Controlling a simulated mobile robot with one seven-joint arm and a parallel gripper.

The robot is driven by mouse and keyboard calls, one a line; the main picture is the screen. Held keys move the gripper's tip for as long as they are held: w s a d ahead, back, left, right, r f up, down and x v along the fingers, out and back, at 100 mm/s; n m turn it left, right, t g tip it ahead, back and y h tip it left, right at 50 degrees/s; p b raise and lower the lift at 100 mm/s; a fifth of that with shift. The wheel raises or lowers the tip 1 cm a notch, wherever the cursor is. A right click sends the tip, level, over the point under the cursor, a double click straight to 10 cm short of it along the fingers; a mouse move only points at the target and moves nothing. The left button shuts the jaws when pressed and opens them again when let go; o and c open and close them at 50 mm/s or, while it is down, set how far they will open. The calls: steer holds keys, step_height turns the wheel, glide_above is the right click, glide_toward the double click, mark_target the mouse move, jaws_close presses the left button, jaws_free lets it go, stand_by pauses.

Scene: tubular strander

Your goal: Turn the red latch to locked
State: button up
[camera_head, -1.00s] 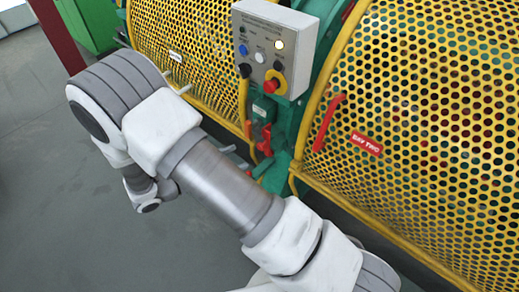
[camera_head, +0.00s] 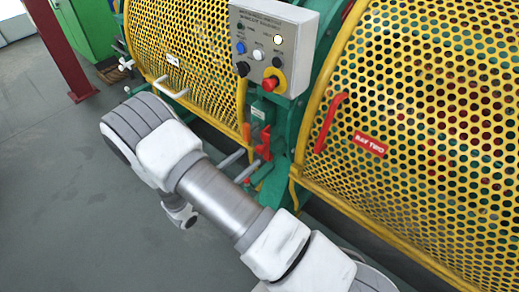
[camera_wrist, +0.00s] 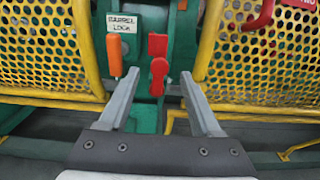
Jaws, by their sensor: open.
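The red latch shows in the wrist view as a red handle (camera_wrist: 158,75) below a separate red block (camera_wrist: 157,45), on a green upright. In the head view the red latch (camera_head: 264,142) is on the green frame below the control box. My gripper (camera_wrist: 159,73) is open and empty, its two grey fingers pointing at the latch. In the wrist view the red handle appears between the fingertips, with a gap on each side. I cannot tell whether the fingertips reach past it in depth. In the head view the fingers (camera_head: 241,167) are partly hidden by my arm.
A white "BARREL LOCK" label (camera_wrist: 121,22) and an orange handle (camera_wrist: 115,58) are left of the latch. A grey control box (camera_head: 272,45) stands above. Yellow perforated guards (camera_head: 430,130) flank it, the right one with a red handle (camera_head: 330,122). Open floor (camera_head: 60,200) is at left.

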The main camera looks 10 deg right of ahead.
mark_target(258, 150)
steer(key=x, duration=0.6)
steer(key=shift+w+d+b, duration=0.2)
steer(key=shift+d+b, duration=0.05)
steer(key=shift+b, duration=0.1)
jaws_close()
stand_by(1.1)
